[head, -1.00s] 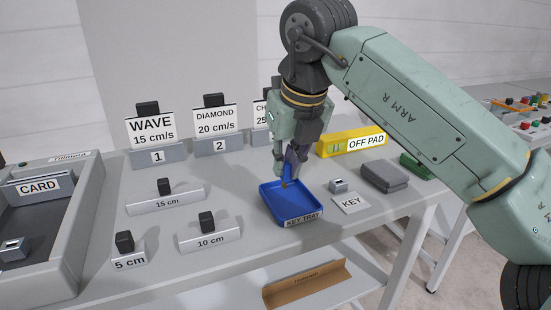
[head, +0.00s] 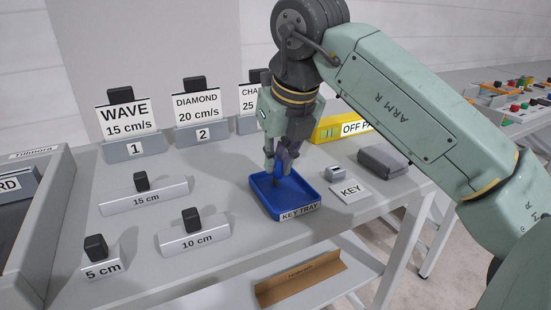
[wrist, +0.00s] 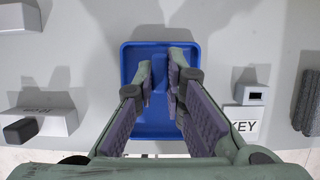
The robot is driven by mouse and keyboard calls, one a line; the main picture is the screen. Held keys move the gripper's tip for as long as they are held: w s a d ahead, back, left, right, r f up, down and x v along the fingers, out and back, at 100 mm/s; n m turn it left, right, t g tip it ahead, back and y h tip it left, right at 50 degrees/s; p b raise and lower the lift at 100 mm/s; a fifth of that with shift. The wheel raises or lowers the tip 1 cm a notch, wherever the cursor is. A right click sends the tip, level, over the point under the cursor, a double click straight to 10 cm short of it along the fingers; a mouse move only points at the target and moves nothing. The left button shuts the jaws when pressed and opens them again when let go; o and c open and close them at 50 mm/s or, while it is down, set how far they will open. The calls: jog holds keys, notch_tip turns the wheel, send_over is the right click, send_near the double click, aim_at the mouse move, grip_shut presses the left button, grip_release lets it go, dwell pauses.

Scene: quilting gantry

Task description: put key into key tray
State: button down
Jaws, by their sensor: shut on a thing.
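The blue key tray (head: 303,204) lies on the bench with its label at the front edge. It also shows in the wrist view (wrist: 130,112), below my fingers. My gripper (head: 278,180) points down, with its fingertips low within the tray's outline. In the wrist view my gripper (wrist: 160,80) is shut on a small blue piece, seemingly the key (wrist: 159,82). The fingers hide most of it. I cannot tell whether it touches the tray floor.
A small grey block (head: 335,172) with a KEY card (head: 349,191) stands right of the tray. A dark grey pad (head: 382,160) and the yellow OFF PAD (head: 330,130) are close. Labelled blocks, including the 10 cm one (head: 194,240), stand left.

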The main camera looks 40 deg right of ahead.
jog(key=c, duration=1.7)
grip_release()
jog(key=shift+f, duration=0.1)
jog(key=shift+o, duration=0.2)
jog(key=p+v, duration=0.8)
jog(key=v, duration=0.4)
jog(key=shift+s, duration=0.1)
